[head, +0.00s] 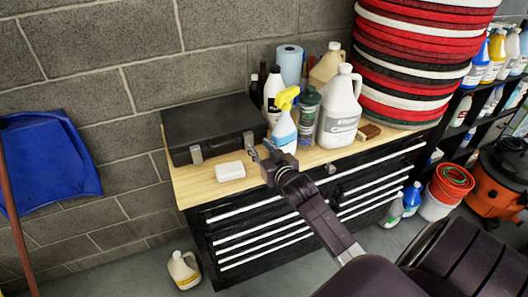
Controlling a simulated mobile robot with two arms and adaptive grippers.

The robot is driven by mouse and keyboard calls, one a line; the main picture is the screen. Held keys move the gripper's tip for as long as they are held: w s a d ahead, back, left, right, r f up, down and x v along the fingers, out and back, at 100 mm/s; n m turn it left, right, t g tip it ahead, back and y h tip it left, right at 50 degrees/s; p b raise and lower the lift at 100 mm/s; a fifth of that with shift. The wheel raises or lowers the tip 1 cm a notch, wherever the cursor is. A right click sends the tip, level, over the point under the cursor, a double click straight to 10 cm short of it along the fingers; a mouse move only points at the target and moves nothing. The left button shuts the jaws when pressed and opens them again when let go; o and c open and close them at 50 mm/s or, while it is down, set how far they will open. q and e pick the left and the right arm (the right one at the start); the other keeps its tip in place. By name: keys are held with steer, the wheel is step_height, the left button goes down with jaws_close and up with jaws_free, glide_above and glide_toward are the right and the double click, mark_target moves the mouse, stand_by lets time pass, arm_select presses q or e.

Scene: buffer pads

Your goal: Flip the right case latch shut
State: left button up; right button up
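A black case (208,118) lies with its lid down at the left end of the wooden bench top (190,189). Its front has two grey latches: a left latch (196,154) and a right latch (248,140). My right gripper (260,152) is at the case's front right corner, just right of and slightly below the right latch. Whether it touches the latch, and whether its fingers are open or shut, I cannot tell at this size. The exact position of the right latch is also unclear. My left gripper is out of view.
A white block (231,171) lies in front of the case. A spray bottle (284,130), a white jug (340,108) and other bottles stand close right of my gripper. A tall stack of red, white and black pads (415,60) stands farther right. Drawers (265,240) are below.

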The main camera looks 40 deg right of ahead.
steer(key=v, duration=0.3)
steer(key=shift+s+r, duration=0.1)
steer(key=shift+s, duration=0.25)
steer(key=shift+a, duration=0.1)
